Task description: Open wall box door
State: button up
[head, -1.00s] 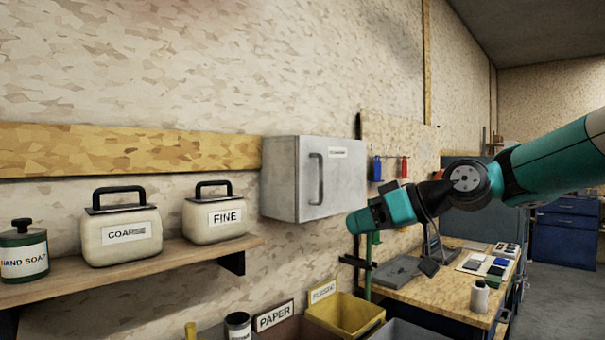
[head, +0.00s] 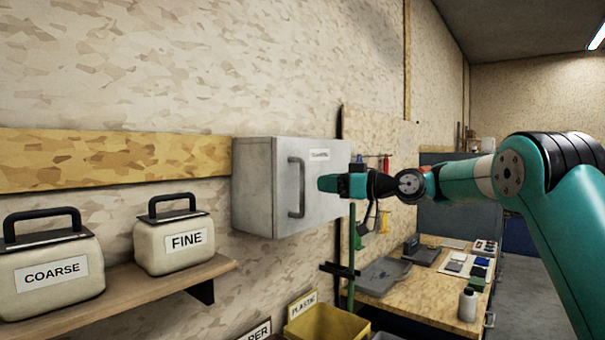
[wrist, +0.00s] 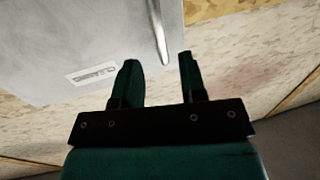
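The grey wall box (head: 258,188) is fixed to the wall, and its door (head: 325,188) is shut. A vertical bar handle (head: 297,187) runs down the left part of the door, and a small label sits near its top. My gripper (head: 322,183) is in front of the door, just right of the handle in the head view. In the wrist view my gripper (wrist: 159,75) is open, with its two fingers apart and nothing between them. The handle (wrist: 158,35) shows beyond the fingertips, apart from them; the door label (wrist: 90,75) is to the left.
A shelf (head: 130,295) with containers marked COARSE (head: 52,268) and FINE (head: 174,240) is at the lower left. A yellow bin (head: 328,322) stands below the box. A workbench (head: 425,295) with tools is at the right.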

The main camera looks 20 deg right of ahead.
jog(key=p+x, duration=0.2)
jog(key=x, duration=0.5)
jog(key=shift+w+a+p, duration=0.2)
jog(key=shift+p, duration=0.2)
grip_shut()
